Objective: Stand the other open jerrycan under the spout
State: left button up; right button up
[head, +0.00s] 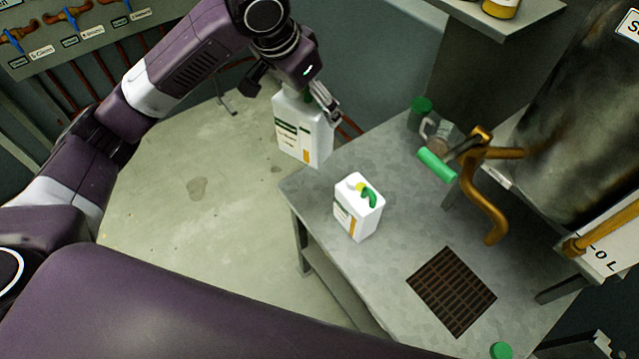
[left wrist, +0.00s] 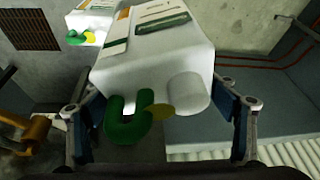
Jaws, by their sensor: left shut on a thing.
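My left gripper (head: 312,94) is shut on a white jerrycan (head: 300,135) with a green handle, held upright in the air beyond the table's left edge. In the left wrist view this held jerrycan (left wrist: 155,55) sits between both fingers, with its green handle and pale round neck facing the camera. A second white jerrycan (head: 352,215) with a green handle and a yellow part on top stands on the grey table; it also shows in the left wrist view (left wrist: 88,22). The curved brass spout (head: 489,205) hangs down above the table near the dark grate (head: 440,284). My right gripper is out of view.
The grey table (head: 395,255) has clear room between the standing jerrycan and the grate. A green container (head: 420,110) stands at the back, and a green cap (head: 501,350) lies at the front.

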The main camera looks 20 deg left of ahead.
pick_arm(q)
jog(key=w+f+m+h, duration=0.1)
jog(key=w+f+m, duration=0.1)
jog(key=w+m, duration=0.3)
notch_tip(320, 180, down, 19)
jog(key=p, duration=0.1)
jog(key=shift+w+d+n+g, duration=0.15)
jog(key=shift+w+n+g, duration=0.1)
jog(key=shift+n+g, duration=0.15)
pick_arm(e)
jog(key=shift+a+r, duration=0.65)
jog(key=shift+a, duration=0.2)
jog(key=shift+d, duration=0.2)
pick_arm(q)
jog(key=o, duration=1.6)
jog(key=shift+f, duration=0.1)
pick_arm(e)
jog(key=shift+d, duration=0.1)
